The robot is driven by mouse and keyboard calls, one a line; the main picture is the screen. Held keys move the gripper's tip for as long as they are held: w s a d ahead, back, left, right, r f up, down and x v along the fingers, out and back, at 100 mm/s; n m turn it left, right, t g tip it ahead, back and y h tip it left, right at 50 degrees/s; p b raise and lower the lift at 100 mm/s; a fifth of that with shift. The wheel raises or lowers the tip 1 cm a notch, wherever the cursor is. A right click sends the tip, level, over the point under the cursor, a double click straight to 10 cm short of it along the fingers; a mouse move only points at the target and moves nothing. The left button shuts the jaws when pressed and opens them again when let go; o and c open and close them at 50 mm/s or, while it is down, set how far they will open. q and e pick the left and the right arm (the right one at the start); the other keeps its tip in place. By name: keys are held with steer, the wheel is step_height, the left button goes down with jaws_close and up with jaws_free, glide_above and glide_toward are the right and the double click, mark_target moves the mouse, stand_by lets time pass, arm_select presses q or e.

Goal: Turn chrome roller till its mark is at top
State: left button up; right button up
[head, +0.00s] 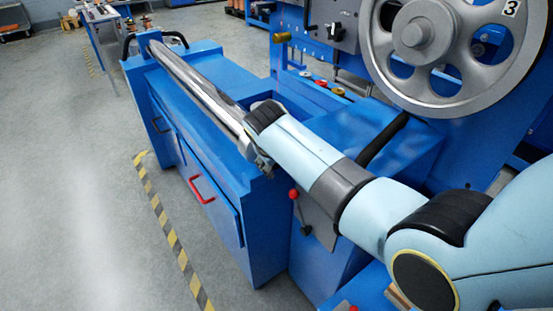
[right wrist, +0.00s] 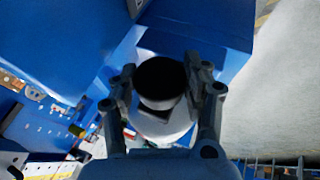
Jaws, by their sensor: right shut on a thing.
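The chrome roller (head: 200,90) is a long shiny bar lying along the top of the blue machine cabinet in the head view. My right gripper (head: 261,163) is at its near end, mostly hidden behind my own wrist. In the right wrist view, the fingers of my right gripper (right wrist: 163,85) stand on both sides of a round end piece with a dark face (right wrist: 160,77) and a pale body, and are shut on it. I take this piece to be the roller's end. I cannot make out the mark on the roller. My left gripper is not in view.
The blue cabinet (head: 232,222) has a red handle (head: 201,189). A red-knobbed lever (head: 295,200) stands below my right arm. A large grey spoked wheel (head: 455,45) is at the upper right. Yellow-black floor tape (head: 165,225) runs along the open grey floor at left.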

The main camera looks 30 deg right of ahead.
steer(key=o, duration=1.2)
steer(key=shift+c, duration=0.2)
steer(key=v, duration=0.7)
steer(key=shift+r, duration=0.25)
steer(key=shift+a, duration=0.1)
steer(key=shift+s+f, duration=0.1)
